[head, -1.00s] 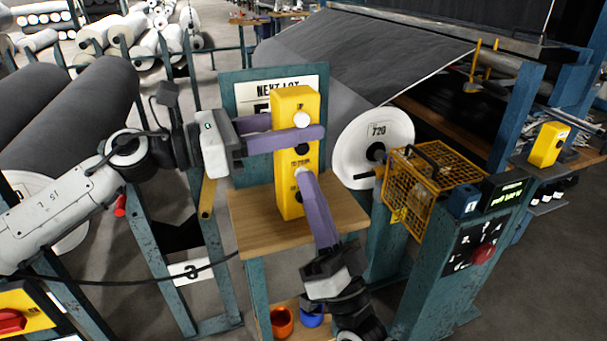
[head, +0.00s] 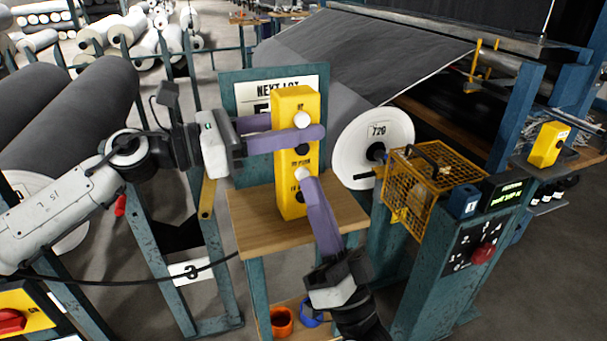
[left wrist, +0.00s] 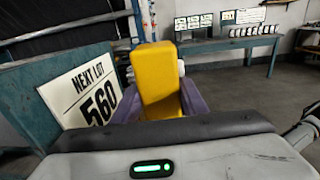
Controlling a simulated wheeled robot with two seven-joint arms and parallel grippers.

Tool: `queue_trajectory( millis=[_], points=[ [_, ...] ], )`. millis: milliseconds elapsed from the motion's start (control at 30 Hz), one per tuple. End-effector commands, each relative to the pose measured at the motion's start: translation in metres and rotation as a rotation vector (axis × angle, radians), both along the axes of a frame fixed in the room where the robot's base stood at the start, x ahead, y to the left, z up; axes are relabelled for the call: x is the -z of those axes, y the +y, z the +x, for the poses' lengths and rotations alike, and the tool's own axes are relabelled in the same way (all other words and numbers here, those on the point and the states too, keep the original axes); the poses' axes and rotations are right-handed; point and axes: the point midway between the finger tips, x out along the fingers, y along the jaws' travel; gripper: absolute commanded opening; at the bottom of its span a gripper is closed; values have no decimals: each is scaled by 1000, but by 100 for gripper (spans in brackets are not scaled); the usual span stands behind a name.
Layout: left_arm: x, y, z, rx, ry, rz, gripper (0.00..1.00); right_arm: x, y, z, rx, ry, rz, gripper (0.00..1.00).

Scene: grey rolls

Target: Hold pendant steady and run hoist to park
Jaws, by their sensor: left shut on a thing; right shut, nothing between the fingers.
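The yellow pendant (head: 286,185) stands upright above a wooden-topped stand, with a column of light and dark buttons on its face. My left gripper (head: 292,136) is shut on it, its purple fingers on either side of the upper half. In the left wrist view the pendant (left wrist: 160,78) sits between the two purple fingers. My right gripper (head: 304,180) is shut and empty. Its purple fingertips are at the lower half of the pendant's face, beside a light button; I cannot tell whether they press it. They cover part of the face.
The wooden top (head: 245,222) is otherwise bare. A "NEXT LOT" sign (head: 262,90) stands behind. A white roll end marked 720 (head: 350,160), a yellow cage (head: 408,200) and a post with a red button (head: 484,253) are to the right. Orange (head: 281,322) and blue (head: 309,314) cups sit below.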

Motion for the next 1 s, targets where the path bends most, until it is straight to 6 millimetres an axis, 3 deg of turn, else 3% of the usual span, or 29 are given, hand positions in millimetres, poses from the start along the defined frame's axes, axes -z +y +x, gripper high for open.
queue_trajectory(
  millis=[433, 1000],
  points=[
    [0, 0, 0, 0, 0, -1, 0, 0, -2, -6, 1, 0, -1, 0],
    [-1, 0, 1, -2, -1, -1, 0, 0, -19, -50, 0, 0, -1, 0]
  ],
)
